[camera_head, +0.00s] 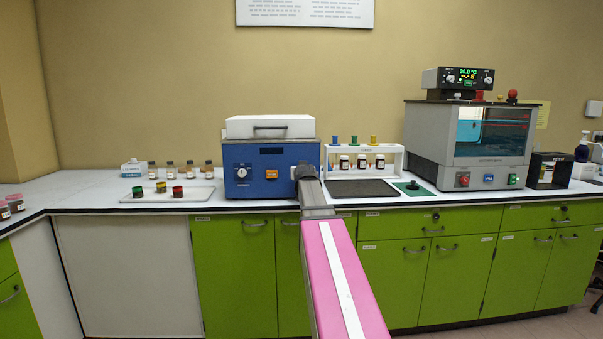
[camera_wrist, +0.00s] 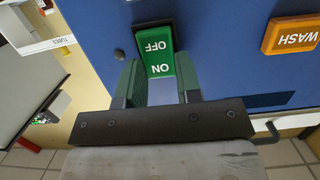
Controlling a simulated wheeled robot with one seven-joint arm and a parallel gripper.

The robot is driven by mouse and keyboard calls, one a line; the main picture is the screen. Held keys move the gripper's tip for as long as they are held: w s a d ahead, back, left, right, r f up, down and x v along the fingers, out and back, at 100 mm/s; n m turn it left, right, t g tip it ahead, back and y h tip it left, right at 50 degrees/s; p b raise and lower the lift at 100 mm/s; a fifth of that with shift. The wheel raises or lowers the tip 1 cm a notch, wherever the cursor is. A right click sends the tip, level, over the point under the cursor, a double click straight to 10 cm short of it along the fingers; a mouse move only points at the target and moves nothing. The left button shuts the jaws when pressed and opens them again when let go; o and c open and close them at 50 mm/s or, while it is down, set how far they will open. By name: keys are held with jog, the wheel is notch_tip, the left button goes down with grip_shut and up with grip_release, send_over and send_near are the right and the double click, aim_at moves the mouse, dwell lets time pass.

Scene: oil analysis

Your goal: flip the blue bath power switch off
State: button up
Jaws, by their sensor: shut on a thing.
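The blue bath (camera_head: 257,182) stands on the counter, with a white lid on top. Its power switch (camera_wrist: 156,50) is a green rocker on the blue front panel, lettered OFF and ON, upside down in the wrist view. I cannot tell which side is pressed in. My gripper (camera_wrist: 154,68) has one finger at each side of the switch's ON end and is closed on it. In the head view my gripper (camera_head: 304,172) is at the right part of the bath's front, and my arm hides the switch there.
An orange WASH button (camera_wrist: 291,36) is beside the switch. A white dial (camera_head: 242,172) is on the bath's left front. A white tray (camera_head: 150,199) with small jars lies left; a white rack (camera_head: 330,160) with bottles and a grey instrument (camera_head: 425,130) stand right.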

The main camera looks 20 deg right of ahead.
jog(key=shift+s+f+t+h, duration=0.1)
jog(key=shift+f+t+h, duration=0.15)
jog(key=shift+t, duration=0.85)
jog(key=o, duration=0.9)
jog(key=v, duration=1.1)
